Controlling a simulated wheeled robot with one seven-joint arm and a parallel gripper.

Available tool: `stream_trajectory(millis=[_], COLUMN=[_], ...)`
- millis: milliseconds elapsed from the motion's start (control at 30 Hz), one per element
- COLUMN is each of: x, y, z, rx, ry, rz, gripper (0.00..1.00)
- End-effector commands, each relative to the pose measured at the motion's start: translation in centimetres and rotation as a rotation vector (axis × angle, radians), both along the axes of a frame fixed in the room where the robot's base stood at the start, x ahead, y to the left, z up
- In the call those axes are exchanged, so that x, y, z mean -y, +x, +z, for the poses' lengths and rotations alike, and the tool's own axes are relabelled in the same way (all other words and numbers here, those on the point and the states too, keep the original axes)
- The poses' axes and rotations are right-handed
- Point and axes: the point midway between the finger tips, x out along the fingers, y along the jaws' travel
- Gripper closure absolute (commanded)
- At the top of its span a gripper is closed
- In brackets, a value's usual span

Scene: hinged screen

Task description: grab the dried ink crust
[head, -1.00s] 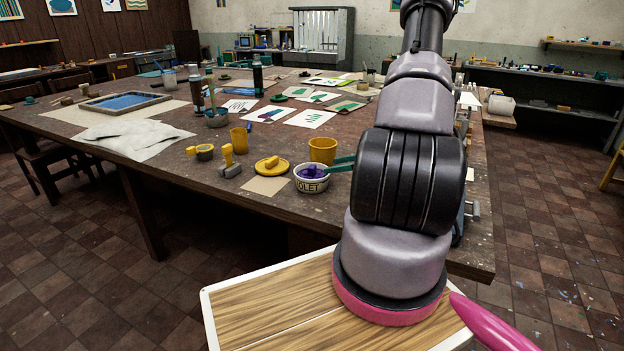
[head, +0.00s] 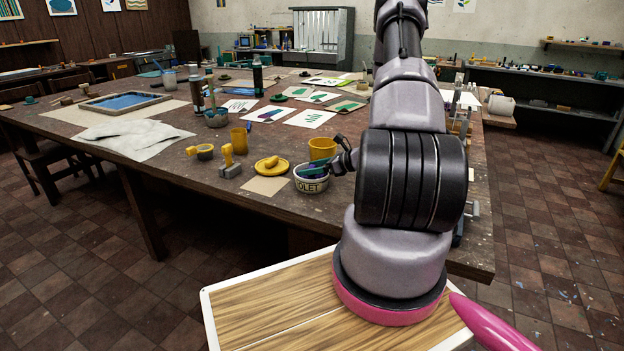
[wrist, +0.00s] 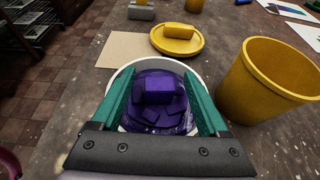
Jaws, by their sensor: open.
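A white bowl (head: 312,184) with dark lettering ending in "OLET" stands near the table's front edge. In the wrist view, the bowl (wrist: 122,78) holds a glossy purple mass with a block-like purple lump on top, which looks like the dried ink crust (wrist: 159,91). My gripper (wrist: 159,76) is open, its teal fingers to the left and right of the purple lump, with nothing gripped. In the head view, my gripper (head: 316,172) is at the bowl's mouth and hides most of the purple contents. I cannot tell whether the fingers touch the purple mass.
A yellow cup (wrist: 268,82) stands close to the right of the bowl. A yellow dish (wrist: 177,42) with a yellow block lies beyond it. A yellow-handled stamp (head: 228,160) stands farther left. A beige paper sheet (head: 265,186) lies flat beside the bowl.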

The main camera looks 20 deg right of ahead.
Motion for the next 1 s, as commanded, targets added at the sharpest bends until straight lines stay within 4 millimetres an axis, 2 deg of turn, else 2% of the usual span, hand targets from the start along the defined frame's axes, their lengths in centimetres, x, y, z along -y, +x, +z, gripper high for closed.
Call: stream_trajectory(millis=[33,167,200,467,633,767,1000], x=[0.0,0.0,0.0,0.0,0.0,0.0,0.1], y=[0.0,0.0,0.0,0.0,0.0,0.0,0.0], z=[0.0,0.0,0.0,0.1,1.0,2.7,7.2], rx=[0.0,0.0,0.0,0.0,0.002,0.003,0.005], ry=[0.0,0.0,0.0,0.0,-0.001,-0.002,-0.003], rz=[0.0,0.0,0.0,0.0,0.001,0.002,0.001], gripper=[0.34,0.84,0.99,1.0,1.0,1.0,1.0])
